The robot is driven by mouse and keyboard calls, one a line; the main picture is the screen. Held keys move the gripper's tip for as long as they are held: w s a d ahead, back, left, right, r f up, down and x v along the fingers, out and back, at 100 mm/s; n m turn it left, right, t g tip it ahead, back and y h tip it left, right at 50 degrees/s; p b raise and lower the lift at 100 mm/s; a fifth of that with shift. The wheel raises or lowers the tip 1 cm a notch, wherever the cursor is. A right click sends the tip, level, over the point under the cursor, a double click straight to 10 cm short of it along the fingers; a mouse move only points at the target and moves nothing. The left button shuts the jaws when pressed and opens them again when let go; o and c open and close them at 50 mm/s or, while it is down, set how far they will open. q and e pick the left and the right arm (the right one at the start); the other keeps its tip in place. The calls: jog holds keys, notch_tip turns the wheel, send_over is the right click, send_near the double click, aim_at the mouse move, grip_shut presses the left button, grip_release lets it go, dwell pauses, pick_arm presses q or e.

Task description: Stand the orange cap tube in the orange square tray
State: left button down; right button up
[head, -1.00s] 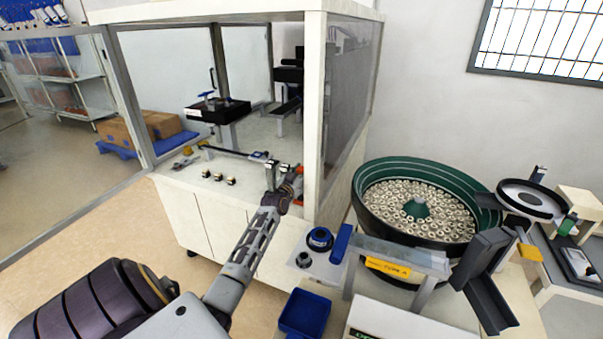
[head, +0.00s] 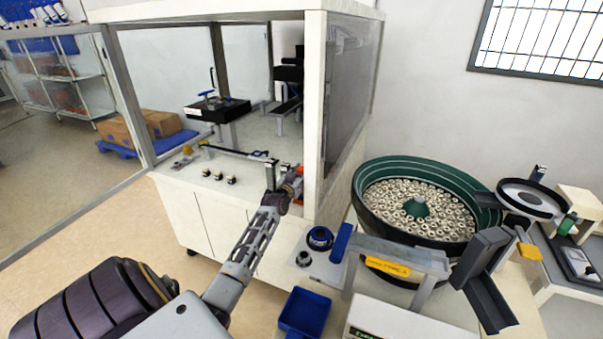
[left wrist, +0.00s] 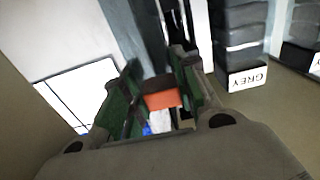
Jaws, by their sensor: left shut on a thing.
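My left gripper (left wrist: 163,90) shows in the left wrist view, its green-padded fingers closed around the orange cap tube. The tube's orange cap (left wrist: 164,99) sits between the fingers. A pale part shows just below the cap, but the rest of the tube is hidden. In the head view my left gripper (head: 284,180) is at the front right of the white cabinet's bench, small and partly hidden by my wrist. A small orange-red patch (head: 298,199) shows beside it against the cabinet post. I cannot tell whether that is the orange square tray. My right gripper is not in view.
The cabinet post (head: 314,120) and clear side panel stand close right of my left gripper. Several small dark-and-light parts (head: 218,176) lie on the bench to its left. A green bowl feeder (head: 420,205) and blue bin (head: 304,312) stand nearer. Grey stacked pieces labelled GREY (left wrist: 240,45) show in the wrist view.

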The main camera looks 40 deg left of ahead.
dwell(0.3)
pick_arm(q)
jog(key=c, duration=1)
grip_release()
jog(key=shift+c, duration=0.2)
jog(key=v, duration=1.2)
dwell(0.3)
